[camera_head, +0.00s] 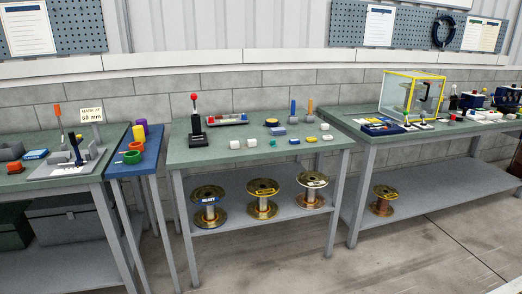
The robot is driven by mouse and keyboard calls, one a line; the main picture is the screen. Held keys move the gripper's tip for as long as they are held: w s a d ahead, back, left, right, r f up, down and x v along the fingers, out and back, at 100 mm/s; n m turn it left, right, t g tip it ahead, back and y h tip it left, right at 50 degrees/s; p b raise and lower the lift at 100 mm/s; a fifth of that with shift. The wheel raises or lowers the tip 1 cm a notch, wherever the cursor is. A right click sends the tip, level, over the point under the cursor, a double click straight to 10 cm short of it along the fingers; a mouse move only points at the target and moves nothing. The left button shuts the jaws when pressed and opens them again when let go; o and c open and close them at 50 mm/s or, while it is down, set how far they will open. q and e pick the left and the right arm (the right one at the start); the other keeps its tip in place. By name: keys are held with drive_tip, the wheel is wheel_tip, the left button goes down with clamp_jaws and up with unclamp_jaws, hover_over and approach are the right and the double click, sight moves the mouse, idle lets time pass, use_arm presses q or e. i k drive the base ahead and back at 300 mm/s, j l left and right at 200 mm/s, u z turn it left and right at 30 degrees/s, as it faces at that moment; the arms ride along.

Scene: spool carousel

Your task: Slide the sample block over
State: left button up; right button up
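No thing is clearly marked as the sample block, and I cannot tell which one it is. Neither of my grippers is in view.
Metal spools, including one labelled heavy (208,210), stand on the middle table's lower shelf. Another spool (383,201) stands under the right table, which bears a yellow-framed clear box (412,94). A red-knobbed lever (195,122) rises on the middle table. The front floor is clear.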

sight(250, 142)
drive_tip(key=i+j+z, duration=0.1)
drive_tip(key=i+j, duration=0.55)
drive_tip(key=i+j+z, duration=0.1)
drive_tip(key=i+j, duration=0.5)
drive_tip(key=j, duration=0.15)
